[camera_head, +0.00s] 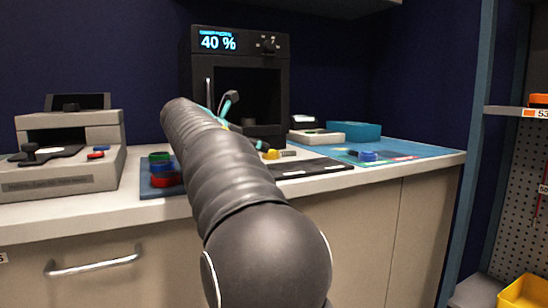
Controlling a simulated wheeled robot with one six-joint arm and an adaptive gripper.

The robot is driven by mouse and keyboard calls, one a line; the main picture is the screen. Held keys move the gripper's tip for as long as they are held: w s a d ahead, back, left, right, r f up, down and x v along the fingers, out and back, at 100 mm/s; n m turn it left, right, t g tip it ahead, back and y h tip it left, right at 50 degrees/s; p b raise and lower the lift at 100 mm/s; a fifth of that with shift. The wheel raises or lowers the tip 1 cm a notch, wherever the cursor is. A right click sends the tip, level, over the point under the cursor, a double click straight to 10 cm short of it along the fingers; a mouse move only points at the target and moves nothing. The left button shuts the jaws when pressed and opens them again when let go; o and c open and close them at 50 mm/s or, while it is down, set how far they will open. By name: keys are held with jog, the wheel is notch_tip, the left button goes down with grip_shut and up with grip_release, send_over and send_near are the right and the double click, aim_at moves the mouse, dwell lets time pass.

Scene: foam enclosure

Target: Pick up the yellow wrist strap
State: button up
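A small yellow item (271,154), which looks like the yellow wrist strap, lies on the counter just right of my arm, with a short grey piece beside it. It is small in the view, and my arm may cover part of it. My arm reaches forward over the counter and hides most of its own end. Teal and dark parts (229,104) stick out behind the arm in front of the black oven-like unit; they may belong to my gripper. I cannot see the fingertips clearly or whether they hold anything.
A blue coiled item (368,156) lies on the blue mat (425,155) at right. Red, green and blue round items (160,168) are left of my arm. A grey device (66,155) stands far left, and the black unit (275,75) reads "40 %". A shelf post (474,140) rises at right.

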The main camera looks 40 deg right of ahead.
aim_at(270, 152)
jog(key=shift+x, duration=1.15)
jog(key=shift+s+b+x, duration=0.15)
jog(key=shift+b+x, duration=0.1)
jog(key=shift+x, duration=1.1)
jog(key=shift+s+b+x, duration=0.2)
jog(key=shift+b+x, duration=0.05)
jog(key=shift+x, duration=1.05)
jog(key=shift+d+r, duration=0.15)
jog(key=shift+c, duration=0.2)
jog(key=c, duration=1)
